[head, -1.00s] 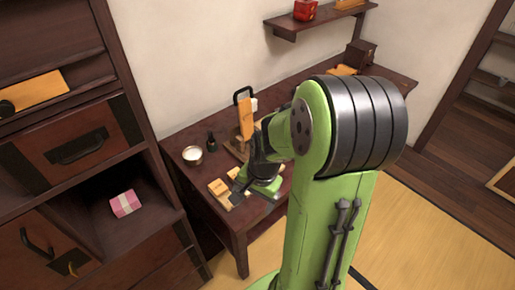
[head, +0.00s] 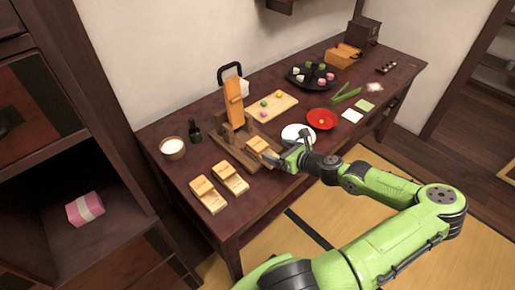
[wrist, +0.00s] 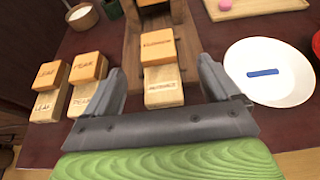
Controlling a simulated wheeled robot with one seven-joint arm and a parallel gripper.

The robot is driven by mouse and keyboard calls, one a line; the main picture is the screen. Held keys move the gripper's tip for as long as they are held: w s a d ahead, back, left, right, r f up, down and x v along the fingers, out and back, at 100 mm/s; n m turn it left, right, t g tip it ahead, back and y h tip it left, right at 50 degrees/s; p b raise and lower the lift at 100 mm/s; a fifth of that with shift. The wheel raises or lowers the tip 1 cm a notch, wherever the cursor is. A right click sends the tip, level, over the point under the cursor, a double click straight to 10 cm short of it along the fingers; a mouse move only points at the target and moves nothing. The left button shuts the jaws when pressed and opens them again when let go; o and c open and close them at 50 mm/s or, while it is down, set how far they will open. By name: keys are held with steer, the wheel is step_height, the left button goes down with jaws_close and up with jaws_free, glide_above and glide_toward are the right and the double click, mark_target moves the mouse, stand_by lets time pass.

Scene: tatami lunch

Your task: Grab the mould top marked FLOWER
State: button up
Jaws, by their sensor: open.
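Three wooden moulds stand at the near side of the table, each an orange top block on a paler base with a word on it. The rightmost mould top (wrist: 158,46) has a longer, blurred word that I take to be FLOWER; it also shows in the head view (head: 257,144). Its paler base (wrist: 163,88) lies nearer to me. The other two mould tops (wrist: 87,67) (wrist: 52,75) stand to the left with shorter words. My gripper (wrist: 165,82) is open and empty. Its fingers appear on either side of the rightmost mould; I cannot tell any contact.
A white plate (head: 291,137) with a blue strip is right of my gripper. A wooden press (head: 233,104) with a black handle stands behind.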

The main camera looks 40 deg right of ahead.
mark_target(259, 145)
steer(key=b+x, duration=0.3)
steer(key=x, duration=0.5)
steer(key=shift+w+a+f, duration=0.1)
steer(key=shift+a, duration=0.1)
steer(key=shift+w, duration=0.15)
steer(key=shift+c, duration=0.3)
